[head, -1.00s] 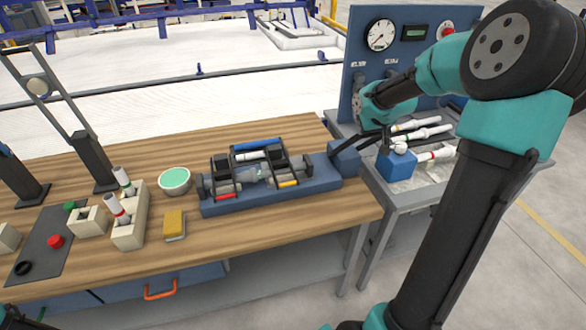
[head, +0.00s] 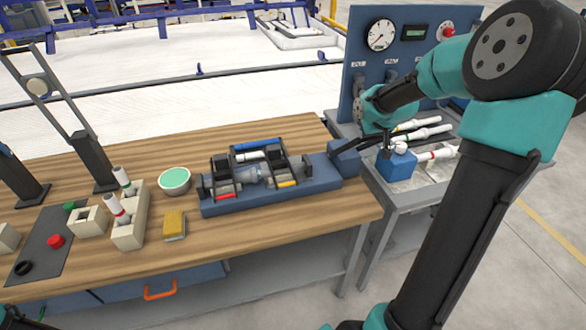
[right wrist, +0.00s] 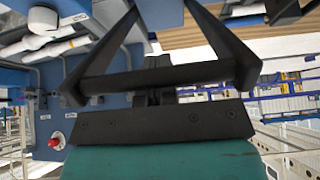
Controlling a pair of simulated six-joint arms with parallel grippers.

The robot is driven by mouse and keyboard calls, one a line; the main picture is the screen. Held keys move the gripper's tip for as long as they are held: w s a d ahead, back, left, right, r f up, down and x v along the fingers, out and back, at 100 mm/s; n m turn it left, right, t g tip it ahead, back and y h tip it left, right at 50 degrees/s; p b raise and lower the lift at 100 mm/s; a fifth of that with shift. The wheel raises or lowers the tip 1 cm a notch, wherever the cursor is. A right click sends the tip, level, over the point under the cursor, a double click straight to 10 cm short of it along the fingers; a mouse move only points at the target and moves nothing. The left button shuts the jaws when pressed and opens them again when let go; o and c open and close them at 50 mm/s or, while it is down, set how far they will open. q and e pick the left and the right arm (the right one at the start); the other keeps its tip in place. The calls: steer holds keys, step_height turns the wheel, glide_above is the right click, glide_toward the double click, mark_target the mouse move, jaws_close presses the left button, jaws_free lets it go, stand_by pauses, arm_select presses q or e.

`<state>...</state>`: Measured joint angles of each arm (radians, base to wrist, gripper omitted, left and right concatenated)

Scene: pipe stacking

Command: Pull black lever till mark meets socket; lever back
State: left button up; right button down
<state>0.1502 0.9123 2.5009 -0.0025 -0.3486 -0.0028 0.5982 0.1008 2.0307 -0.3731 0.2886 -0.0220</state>
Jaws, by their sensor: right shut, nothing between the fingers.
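A blue clamping jig (head: 322,183) lies on the wooden bench, with black frames and red, yellow and blue marked parts. A grey-white pipe piece (head: 248,175) lies inside it. A dark lever (head: 341,141) shows at the blue block on the jig's right end. The mark and the socket are too small to make out. My right gripper (head: 386,150) is shut and empty, to the right of the lever and close to the blue box (head: 397,166). In the right wrist view, its fingers run together toward the top edge. My left gripper is not in view.
White pipes (head: 425,132) lie on the grey side table at right, below a blue gauge panel (head: 360,70). A green bowl (head: 174,180), a yellow sponge (head: 174,224) and a pipe rack (head: 129,232) stand left of the jig.

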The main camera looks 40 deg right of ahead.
steer(key=shift+s+a+f, duration=0.3)
steer(key=shift+s+f, duration=0.55)
steer(key=shift+f, duration=0.05)
stand_by(2.3)
steer(key=shift+w+r, duration=0.1)
steer(key=shift+w+d+r, duration=0.2)
steer(key=shift+w+r, duration=0.2)
steer(key=shift+r, duration=0.1)
steer(key=shift+w+d+r+v, duration=0.1)
steer(key=shift+w+r+v, duration=0.1)
steer(key=shift+v, duration=1.1)
steer(key=shift+w+d+r+v, duration=0.1)
steer(key=shift+w+v, duration=0.1)
steer(key=shift+v, duration=1.15)
steer(key=shift+w+r+v, duration=0.1)
steer(key=shift+w+v, duration=0.1)
steer(key=shift+v, duration=1.1)
